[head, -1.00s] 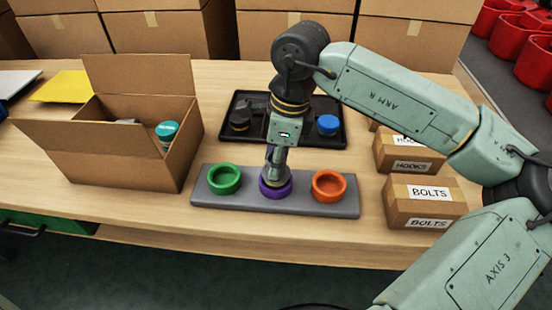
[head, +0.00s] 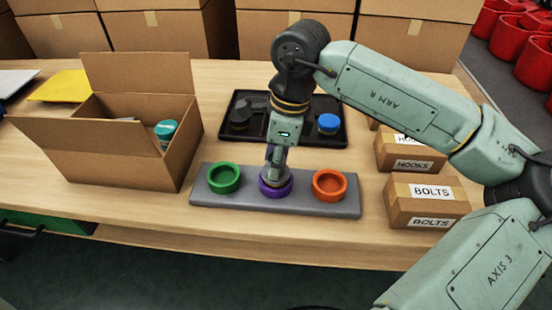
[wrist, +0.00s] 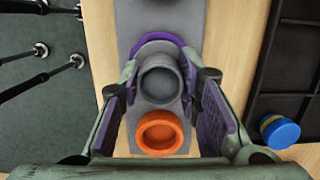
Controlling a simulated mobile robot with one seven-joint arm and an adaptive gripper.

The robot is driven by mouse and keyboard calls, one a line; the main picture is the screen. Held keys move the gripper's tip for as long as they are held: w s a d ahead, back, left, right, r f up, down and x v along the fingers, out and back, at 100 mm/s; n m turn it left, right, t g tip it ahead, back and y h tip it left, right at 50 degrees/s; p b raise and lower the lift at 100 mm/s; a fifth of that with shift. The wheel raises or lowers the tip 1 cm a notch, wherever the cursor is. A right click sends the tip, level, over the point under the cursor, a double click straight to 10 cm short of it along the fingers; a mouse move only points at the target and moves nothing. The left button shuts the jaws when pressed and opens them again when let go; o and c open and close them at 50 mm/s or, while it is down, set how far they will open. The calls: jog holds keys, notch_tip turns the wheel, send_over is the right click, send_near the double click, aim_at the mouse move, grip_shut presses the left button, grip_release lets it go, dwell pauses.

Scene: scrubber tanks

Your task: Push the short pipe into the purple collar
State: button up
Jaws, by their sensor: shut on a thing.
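The short pipe (wrist: 160,82) is grey and hollow, and stands about upright between my fingers. My gripper (head: 275,166) is shut on it, one finger on each side in the wrist view (wrist: 160,73). The purple collar (head: 276,192) is the middle ring on a grey base (head: 330,208). The pipe's lower end is at the collar, and purple rim shows past the pipe in the wrist view (wrist: 160,37). The pipe hides the collar's opening, so I cannot tell how deep it sits.
A green collar (head: 223,179) is left of the purple one and an orange collar (head: 329,185) is right. A black tray (head: 340,143) with a blue-topped part lies behind. An open cardboard box (head: 120,158) stands left, and labelled boxes (head: 427,200) stand right.

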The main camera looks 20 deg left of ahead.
jog(key=shift+f+b, duration=0.55)
grip_shut()
jog(key=o, duration=1.2)
grip_release()
jog(key=shift+o, duration=0.3)
jog(key=o, duration=0.8)
jog(key=shift+r, duration=0.1)
jog(key=shift+r+p, duration=1.85)
jog(key=shift+r, duration=1.6)
